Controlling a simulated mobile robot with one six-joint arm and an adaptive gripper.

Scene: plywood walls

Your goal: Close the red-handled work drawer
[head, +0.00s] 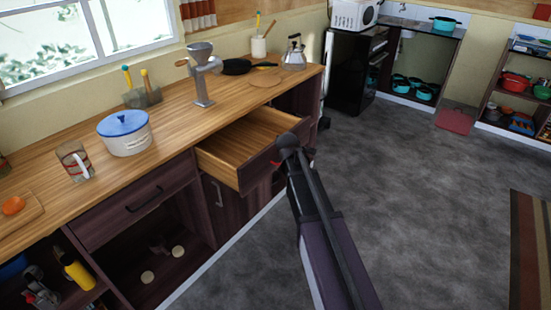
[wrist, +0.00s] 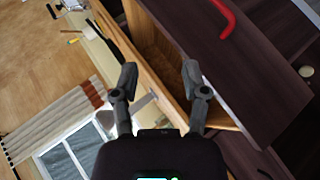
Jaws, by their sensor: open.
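The work drawer (head: 232,178) stands pulled out of the wooden-topped counter in the head view, its pale wooden inside empty where it shows. Its dark front and red handle are mostly hidden behind my arm; bits of red show beside the arm. In the wrist view the red handle (wrist: 228,18) is at the top, on the dark drawer front (wrist: 235,75). My gripper (wrist: 160,78) is open and empty there, its fingers apart in front of the drawer's wooden side and opening, with the handle beyond the right finger. I cannot tell whether it touches the drawer.
The counter top (head: 165,165) holds a blue-lidded pot (head: 125,135), a grinder (head: 202,75), a mug (head: 73,160) and a kettle (head: 294,52). A closed drawer (head: 135,205) and an open shelf are to the left. The grey floor (head: 430,200) at right is clear.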

